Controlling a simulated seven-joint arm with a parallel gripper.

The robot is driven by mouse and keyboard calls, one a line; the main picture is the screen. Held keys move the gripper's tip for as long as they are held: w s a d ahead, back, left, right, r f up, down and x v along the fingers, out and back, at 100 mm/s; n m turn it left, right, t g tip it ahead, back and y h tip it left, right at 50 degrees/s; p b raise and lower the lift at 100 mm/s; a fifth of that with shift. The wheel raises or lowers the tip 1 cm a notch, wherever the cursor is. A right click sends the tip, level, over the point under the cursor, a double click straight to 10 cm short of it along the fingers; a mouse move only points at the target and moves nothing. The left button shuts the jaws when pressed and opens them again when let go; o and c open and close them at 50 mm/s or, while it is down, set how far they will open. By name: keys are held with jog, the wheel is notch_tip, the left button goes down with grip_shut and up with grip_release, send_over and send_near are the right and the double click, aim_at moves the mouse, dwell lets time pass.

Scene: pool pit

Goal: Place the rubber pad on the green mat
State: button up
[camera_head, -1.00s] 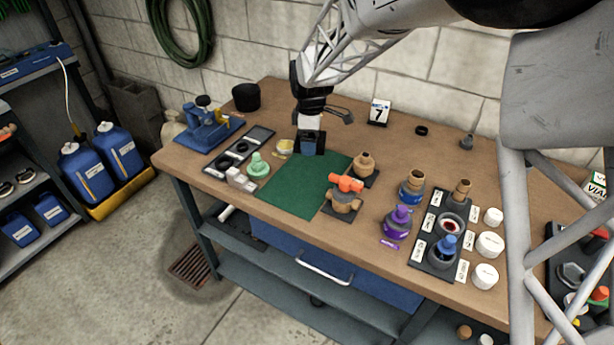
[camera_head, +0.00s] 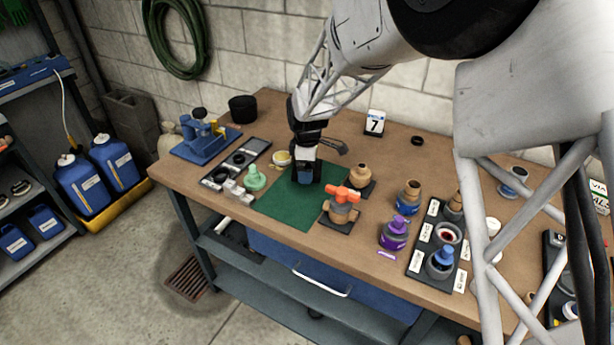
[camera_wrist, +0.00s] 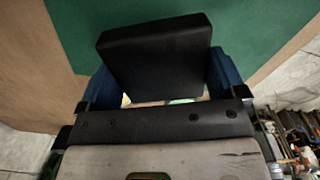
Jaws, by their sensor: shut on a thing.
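The rubber pad (camera_wrist: 157,57) is a black square block in the wrist view, held between the two blue fingers of my gripper (camera_wrist: 160,85). The green mat (camera_head: 292,210) lies flat on the wooden bench in the head view. My gripper (camera_head: 304,182) is over the back part of the mat, pointing down. The mat (camera_wrist: 125,20) fills the area behind the pad in the wrist view. In the head view the pad is mostly hidden by my gripper. I cannot tell whether the pad touches the mat.
An orange-handled valve (camera_head: 341,207) stands at the mat's right edge, with a brown fitting (camera_head: 360,174) behind it. A light green fitting (camera_head: 255,179) and a pale yellow tub (camera_head: 282,158) stand to the left. The front of the mat is clear.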

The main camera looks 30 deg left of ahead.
jog(key=shift+f, duration=1.85)
jog(key=shift+f, duration=0.15)
jog(key=o, duration=0.7)
jog(key=shift+o, duration=0.2)
notch_tip(320, 180, up, 12)
jog(key=shift+r, duration=0.15)
jog(key=shift+d, duration=0.1)
